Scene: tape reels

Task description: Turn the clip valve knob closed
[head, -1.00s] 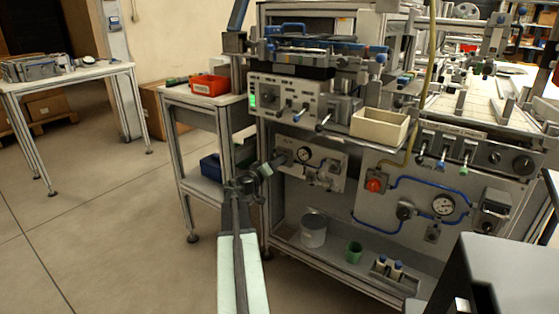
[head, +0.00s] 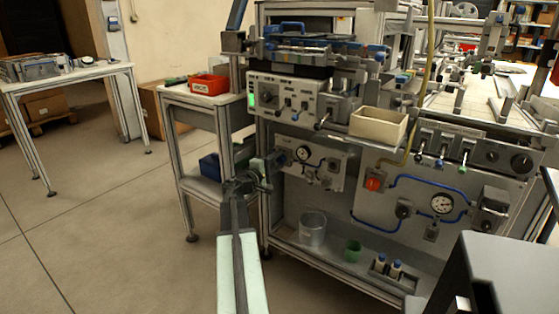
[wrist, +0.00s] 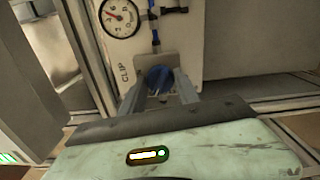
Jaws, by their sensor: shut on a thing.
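The blue clip valve knob (wrist: 158,77) is in the wrist view, on a light panel beside the printed word CLIP. My gripper (wrist: 160,93) is shut on the knob, one finger on each side of it. In the head view my gripper (head: 272,163) reaches the left end of the small gauge panel (head: 322,179) on the machine's front. The knob is hidden there behind my gripper. A round gauge with a red needle (wrist: 120,17) sits above the knob in the wrist view. The knob's exact turn angle is hard to tell.
A larger panel with a red knob (head: 374,184), blue hoses and a gauge (head: 442,204) is to the right. A bucket (head: 312,229) and a green cup (head: 353,250) stand on the lower shelf. A side cart with a red bin (head: 209,85) is at left.

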